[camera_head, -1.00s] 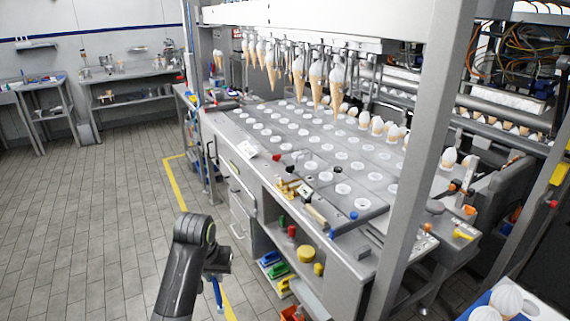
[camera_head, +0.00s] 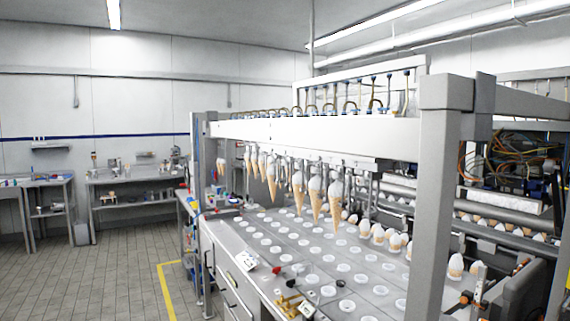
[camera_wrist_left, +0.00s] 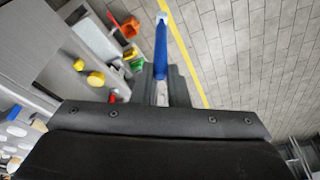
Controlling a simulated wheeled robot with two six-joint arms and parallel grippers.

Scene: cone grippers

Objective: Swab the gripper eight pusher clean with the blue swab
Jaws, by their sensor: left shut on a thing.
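In the left wrist view my left gripper (camera_wrist_left: 162,84) is shut on the blue swab (camera_wrist_left: 161,45), which points away from the gripper, with a pale tip at its far end. In the head view a row of cone grippers hangs under the white beam (camera_head: 290,131), and several hold cones, such as one cone (camera_head: 317,207) near the front. I cannot tell which one is gripper eight, and its pusher is too small to make out. Neither of my grippers shows in the head view.
Below the cones is a grey plate (camera_head: 285,262) with rows of white-rimmed holes. A grey frame post (camera_head: 433,190) stands at the front right. Cabling (camera_head: 503,160) fills the right side. The tiled floor (camera_head: 110,283) at the left is clear.

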